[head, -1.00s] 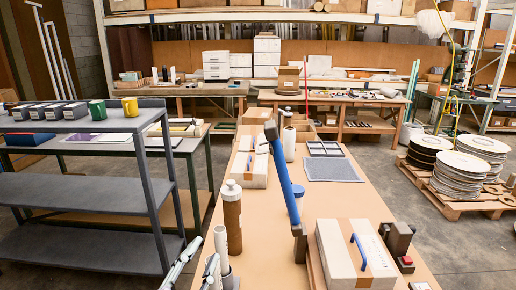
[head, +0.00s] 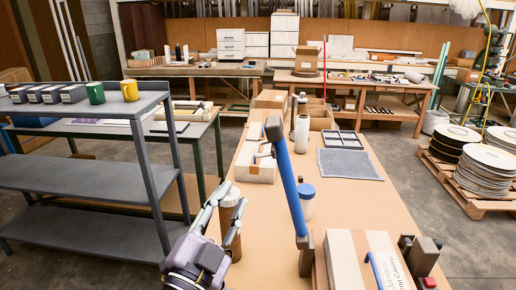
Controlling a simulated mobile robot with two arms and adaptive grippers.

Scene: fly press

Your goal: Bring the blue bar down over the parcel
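The blue bar (head: 287,185) is a long lever, raised and leaning up and away from its dark pivot post (head: 305,257) on the workbench. Its top end carries a dark block. My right gripper is not in view.
A white-bodied, blue-lidded jar (head: 306,203) stands just behind the bar. A small dark device with a red button (head: 429,282) sits right of the parcel. A taped box (head: 258,165) lies farther back on the bench. A grey shelf rack (head: 70,178) stands left.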

